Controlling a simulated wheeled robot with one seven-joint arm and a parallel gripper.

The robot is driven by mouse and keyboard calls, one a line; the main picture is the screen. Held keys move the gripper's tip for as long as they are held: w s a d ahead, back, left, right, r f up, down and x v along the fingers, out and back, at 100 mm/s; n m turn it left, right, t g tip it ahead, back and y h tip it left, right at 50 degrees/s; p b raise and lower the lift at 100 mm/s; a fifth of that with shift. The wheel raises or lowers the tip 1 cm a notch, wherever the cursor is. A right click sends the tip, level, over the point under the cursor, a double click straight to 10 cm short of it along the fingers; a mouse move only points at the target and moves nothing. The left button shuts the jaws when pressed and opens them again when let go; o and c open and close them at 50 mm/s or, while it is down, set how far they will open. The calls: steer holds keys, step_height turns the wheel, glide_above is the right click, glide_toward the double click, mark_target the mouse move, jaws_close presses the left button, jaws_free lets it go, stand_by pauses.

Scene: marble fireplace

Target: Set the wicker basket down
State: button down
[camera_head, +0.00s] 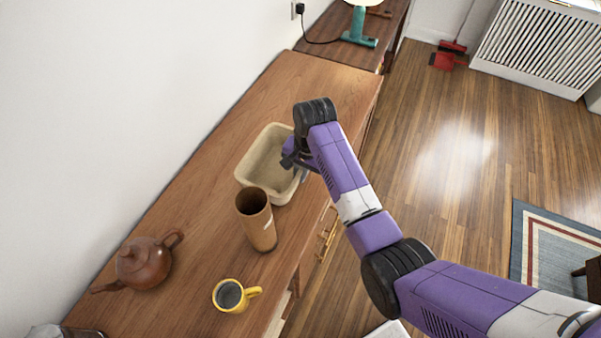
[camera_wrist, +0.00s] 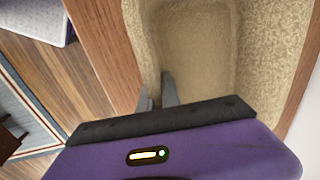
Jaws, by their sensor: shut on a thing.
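The wicker basket (camera_head: 257,168) is a beige, open, rectangular tub with rounded corners. In the head view it is over the wooden cabinet top, near its right edge, and looks empty inside. My gripper (camera_head: 293,165) is at the basket's right wall. In the wrist view the two fingers of my gripper (camera_wrist: 161,90) are on either side of the wall of the basket (camera_wrist: 195,50), shut on it. Whether the basket's bottom touches the wood or hangs just above it, I cannot tell.
On the cabinet top (camera_head: 190,200), a tall brown cup (camera_head: 258,222) stands close in front of the basket. A yellow mug (camera_head: 232,296) and a brown teapot (camera_head: 146,262) are nearer. Bare wood lies behind the basket. A teal lamp (camera_head: 358,30) stands farther back.

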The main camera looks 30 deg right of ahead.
steer(key=c, duration=1.6)
jaws_free()
steer(key=shift+o, duration=0.2)
step_height(320, 180, up, 12)
steer(key=s+d, duration=0.1)
steer(key=shift+s+p, duration=0.15)
steer(key=shift+p, duration=0.15)
steer(key=shift+r, duration=0.1)
